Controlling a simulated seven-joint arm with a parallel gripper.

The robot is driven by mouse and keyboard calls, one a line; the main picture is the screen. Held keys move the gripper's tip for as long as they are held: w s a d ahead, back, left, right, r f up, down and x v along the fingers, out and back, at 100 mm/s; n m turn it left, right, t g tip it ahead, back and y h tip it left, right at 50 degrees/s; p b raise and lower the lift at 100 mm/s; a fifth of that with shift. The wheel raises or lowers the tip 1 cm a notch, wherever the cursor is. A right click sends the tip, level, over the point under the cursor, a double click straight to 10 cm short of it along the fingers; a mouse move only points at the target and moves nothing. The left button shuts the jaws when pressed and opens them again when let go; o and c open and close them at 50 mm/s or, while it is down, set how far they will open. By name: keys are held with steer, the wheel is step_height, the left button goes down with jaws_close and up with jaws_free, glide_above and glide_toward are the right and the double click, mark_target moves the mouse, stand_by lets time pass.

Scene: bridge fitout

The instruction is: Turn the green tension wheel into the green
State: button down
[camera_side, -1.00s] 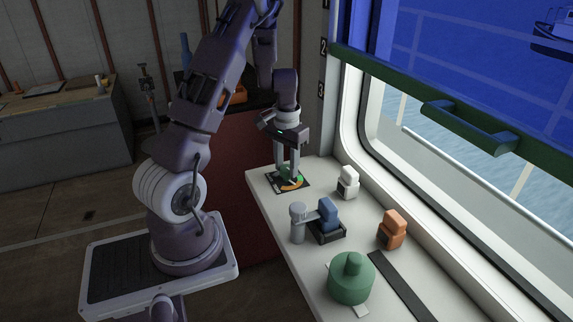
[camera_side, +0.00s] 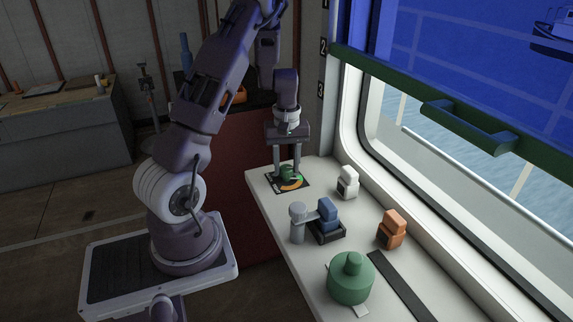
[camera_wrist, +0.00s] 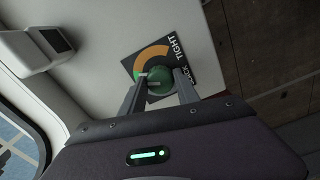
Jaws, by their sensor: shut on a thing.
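The green tension wheel (camera_side: 287,171) sits on a dark dial plate (camera_side: 273,183) at the far end of the white counter. The plate has an orange arc (camera_side: 292,184) and a green patch. In the wrist view the wheel (camera_wrist: 160,80) is round and green, with a white pointer mark at its left edge beside the green end of the arc. The word TIGHT shows on the plate (camera_wrist: 181,57). My gripper (camera_side: 287,174) points down, its two fingers shut on the wheel from both sides. The fingers (camera_wrist: 157,84) hide parts of the wheel's rim.
A white block-like device (camera_side: 348,183) stands right of the plate. Nearer are a grey post (camera_side: 297,222), a blue device (camera_side: 328,216), an orange device (camera_side: 392,229) and a large green knob (camera_side: 351,278). The window wall bounds the counter's right side.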

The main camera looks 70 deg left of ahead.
mark_target(287, 168)
steer(key=shift+n, duration=0.8)
steer(key=c, duration=0.9)
jaws_free()
step_height(287, 168, up, 7)
steer(key=shift+r, duration=0.1)
